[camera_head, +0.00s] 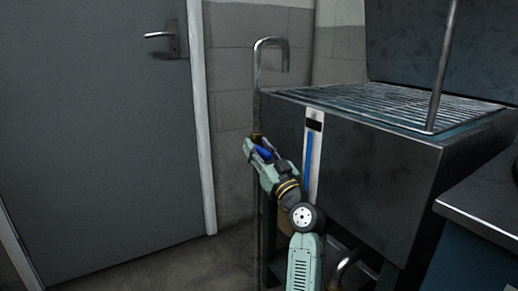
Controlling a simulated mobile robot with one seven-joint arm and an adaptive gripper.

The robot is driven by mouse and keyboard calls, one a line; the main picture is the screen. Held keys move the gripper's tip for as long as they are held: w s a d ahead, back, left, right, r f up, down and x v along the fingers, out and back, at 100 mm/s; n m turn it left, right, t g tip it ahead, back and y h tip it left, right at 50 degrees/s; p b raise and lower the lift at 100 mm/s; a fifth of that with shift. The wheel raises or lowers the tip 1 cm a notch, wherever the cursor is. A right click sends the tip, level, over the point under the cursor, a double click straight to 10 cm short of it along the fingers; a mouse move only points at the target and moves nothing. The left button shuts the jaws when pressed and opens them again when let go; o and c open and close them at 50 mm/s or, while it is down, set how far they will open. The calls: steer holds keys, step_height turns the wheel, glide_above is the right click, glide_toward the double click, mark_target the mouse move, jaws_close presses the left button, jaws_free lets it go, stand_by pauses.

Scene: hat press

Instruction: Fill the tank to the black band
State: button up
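The tank (362,180) is a dark metal box at the right of the head camera view, with a grate on top. A pale sight gauge (318,165) runs up its front near the left corner. The black band (314,125) is near the gauge's top. A blue column (308,165) in the gauge rises to just below the band. A pipe (257,90) with a hooked spout stands left of the tank, with a brass fitting (256,138). My gripper (257,147) is at this fitting, around or against a small blue part (263,153). Its finger closure is unclear.
A grey door (100,140) with a lever handle (163,35) is at the left. A thin metal post (442,65) rises by the tank's grate (390,103). A dark counter (485,205) is at the lower right. Bare floor shows at the lower left.

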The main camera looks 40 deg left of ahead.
mark_target(259, 148)
step_height(259, 148, up, 10)
steer(key=shift+f, duration=0.1)
steer(key=shift+d, duration=0.1)
stand_by(0.7)
